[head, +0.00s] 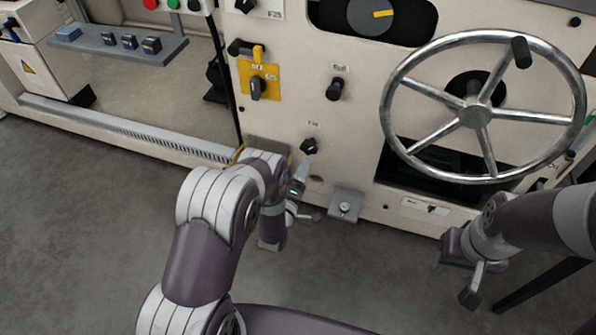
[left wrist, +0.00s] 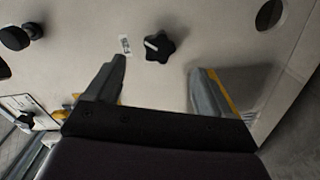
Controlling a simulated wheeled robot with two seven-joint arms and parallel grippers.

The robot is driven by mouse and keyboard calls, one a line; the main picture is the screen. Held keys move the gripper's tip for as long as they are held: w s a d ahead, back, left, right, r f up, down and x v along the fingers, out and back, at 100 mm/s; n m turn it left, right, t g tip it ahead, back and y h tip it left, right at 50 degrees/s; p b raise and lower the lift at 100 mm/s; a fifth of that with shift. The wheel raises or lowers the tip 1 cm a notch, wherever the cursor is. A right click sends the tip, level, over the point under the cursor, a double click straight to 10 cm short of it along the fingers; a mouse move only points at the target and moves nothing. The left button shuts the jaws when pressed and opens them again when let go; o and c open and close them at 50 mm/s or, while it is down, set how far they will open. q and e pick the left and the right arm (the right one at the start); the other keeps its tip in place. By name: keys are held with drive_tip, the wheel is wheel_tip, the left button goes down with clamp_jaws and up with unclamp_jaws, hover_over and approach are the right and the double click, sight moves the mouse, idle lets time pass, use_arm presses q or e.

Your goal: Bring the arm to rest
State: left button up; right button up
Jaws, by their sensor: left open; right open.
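My left arm reaches forward in the head view, and its gripper (head: 309,190) is in front of the lower cream machine panel. In the left wrist view the two fingers of that gripper (left wrist: 158,68) are spread apart with nothing between them. A black star knob (left wrist: 158,46) on the panel shows beyond the gap between the fingertips; it also shows in the head view (head: 309,146), just above the gripper. They look apart, but the exact distance is unclear. My right gripper (head: 462,277) hangs below the big handwheel, open and empty.
A spoked metal handwheel (head: 478,116) juts from the panel at right. A yellow plate with a black switch (head: 258,85) and a black knob (head: 336,88) are above the left gripper. A grey pedal-like bracket (head: 345,205) sits low. The grey floor (head: 70,220) at left is clear.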

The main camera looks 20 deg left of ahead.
use_arm(q)
drive_tip(key=shift+s+f, duration=0.1)
drive_tip(key=shift+s, duration=0.95)
